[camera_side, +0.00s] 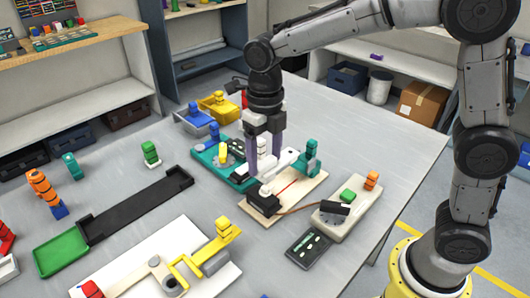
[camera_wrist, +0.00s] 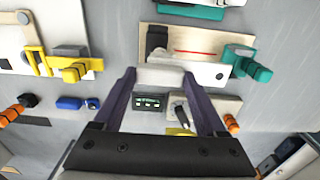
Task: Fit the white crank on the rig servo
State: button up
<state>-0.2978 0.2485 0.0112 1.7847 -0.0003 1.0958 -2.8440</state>
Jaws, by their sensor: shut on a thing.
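My gripper (camera_side: 263,172) is shut on the white crank (camera_side: 266,186), just over the rig servo. In the wrist view, my fingertips (camera_wrist: 160,76) stand at either end of the crank's white block (camera_wrist: 160,74). The black servo (camera_side: 263,203) sits at the near left end of a pale wooden board (camera_side: 309,188) with a red line; it also shows in the wrist view (camera_wrist: 157,40). I cannot tell whether the crank touches the servo's shaft. A white bar with a dark hole (camera_wrist: 216,74) reaches towards a teal clamp (camera_side: 307,160).
A dark display box (camera_side: 308,247) and a pale plate (camera_side: 341,220) with a green block lie in front. A teal tray (camera_side: 215,168) is close behind. A black channel (camera_side: 130,207) and a white board with a yellow linkage (camera_side: 165,255) lie left. The table's right side is clear.

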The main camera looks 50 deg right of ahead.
aim_at(265, 172)
jog(key=shift+f, duration=0.9)
jog(key=shift+f, duration=0.35)
jog(key=shift+f, duration=1)
jog(key=o, duration=1.3)
jog(key=shift+r, duration=0.1)
jog(key=shift+r, duration=4.9)
notch_tip(265, 172, up, 10)
